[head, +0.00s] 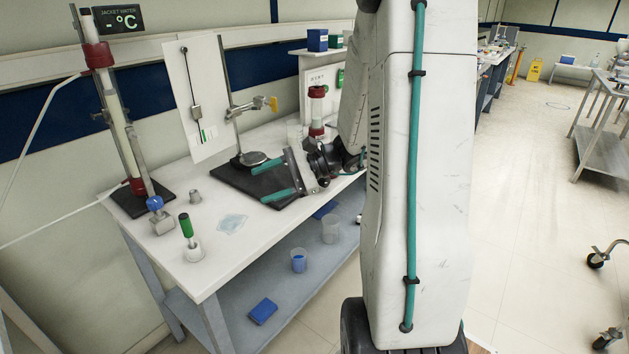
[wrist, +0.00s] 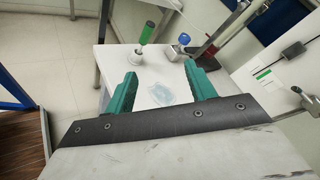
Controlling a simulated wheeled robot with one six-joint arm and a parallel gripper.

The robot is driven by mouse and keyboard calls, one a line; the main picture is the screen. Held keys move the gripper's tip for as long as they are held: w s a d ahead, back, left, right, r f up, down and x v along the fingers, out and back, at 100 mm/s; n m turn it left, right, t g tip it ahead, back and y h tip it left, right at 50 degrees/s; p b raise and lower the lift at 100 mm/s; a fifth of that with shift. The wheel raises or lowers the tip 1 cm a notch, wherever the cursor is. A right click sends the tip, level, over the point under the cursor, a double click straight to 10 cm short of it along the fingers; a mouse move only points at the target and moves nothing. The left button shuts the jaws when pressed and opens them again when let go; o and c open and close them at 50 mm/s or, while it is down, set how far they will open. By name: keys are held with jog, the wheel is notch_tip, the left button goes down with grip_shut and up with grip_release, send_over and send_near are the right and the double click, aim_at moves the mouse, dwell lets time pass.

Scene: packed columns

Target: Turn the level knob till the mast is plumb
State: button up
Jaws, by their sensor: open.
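A thin metal mast (head: 229,90) rises from a dark base plate (head: 224,178) on the white bench in the head view. It slants in the tilted picture, so I cannot tell how far it is from plumb. A round dark disc with a pale top (head: 252,158) sits at its foot; I cannot tell for certain that it is the level knob. My gripper (head: 258,184) is open, its two teal fingers over the plate just in front of the disc. In the wrist view my gripper (wrist: 160,78) is empty, with bench between its fingers.
A white board with a hanging pointer (head: 196,105) stands behind. A glass column (head: 115,115), a blue-knobbed valve (head: 156,207) and a green-handled tool (head: 187,230) stand to the left. The bench front is mostly clear.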

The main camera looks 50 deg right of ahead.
jog(key=w+d+f+m+t+h, duration=0.1)
jog(key=d+f+m+t+h, duration=0.35)
jog(key=d, duration=0.75)
jog(key=m+t+h, duration=0.5)
jog(key=m+h, duration=0.1)
jog(key=m, duration=0.3)
send_near(328, 182)
jog(key=w, duration=0.9)
jog(key=w+a, duration=0.1)
jog(key=w, duration=0.1)
jog(key=shift+w, duration=0.25)
jog(key=c, duration=1)
